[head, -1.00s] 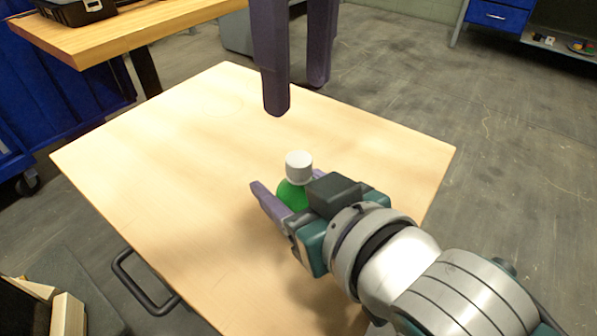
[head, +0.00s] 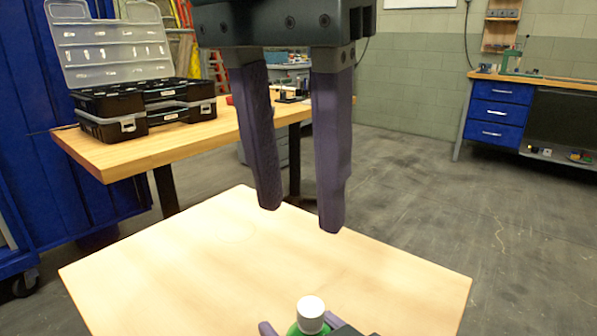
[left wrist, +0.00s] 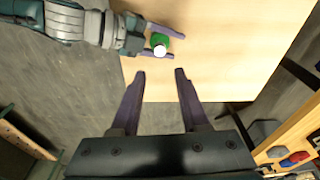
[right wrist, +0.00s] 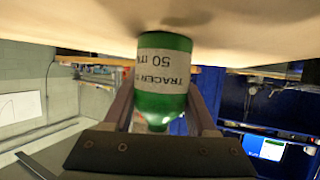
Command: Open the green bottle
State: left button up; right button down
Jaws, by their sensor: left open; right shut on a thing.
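The green bottle (right wrist: 160,105) has a white label with black print and fills the space between the fingers of my right gripper (right wrist: 163,112), which is shut on it. In the head view its white cap (head: 310,309) and a strip of green shoulder show at the bottom edge; the cap is on the bottle. From above in the left wrist view, the cap (left wrist: 159,50) and green body (left wrist: 158,39) sit between the right gripper's purple fingers. My left gripper (head: 300,215) is open and empty, pointing down above the table, apart from the bottle.
The light wooden table (head: 200,265) is otherwise clear. Behind it, a workbench (head: 180,140) holds an open black toolbox (head: 145,105). Blue cabinets (head: 95,60) stand at the left. A blue drawer unit (head: 500,110) is far right, across open floor.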

aim_at(311, 306)
pick_arm(q)
jog(key=f, duration=0.4)
jog(key=w+f, duration=0.1)
jog(key=f, duration=0.3)
jog(key=d+f, duration=0.1)
jog(key=f, duration=0.2)
jog(key=shift+w+f, duration=0.25)
jog(key=shift+f, duration=0.15)
jog(key=shift+c, duration=0.3)
grip_shut()
jog(key=shift+r, duration=0.25)
jog(key=shift+a+r, duration=0.1)
jog(key=shift+r, duration=0.85)
jog(key=shift+r, duration=2)
pick_arm(e)
jog(key=shift+c, duration=0.6)
grip_release()
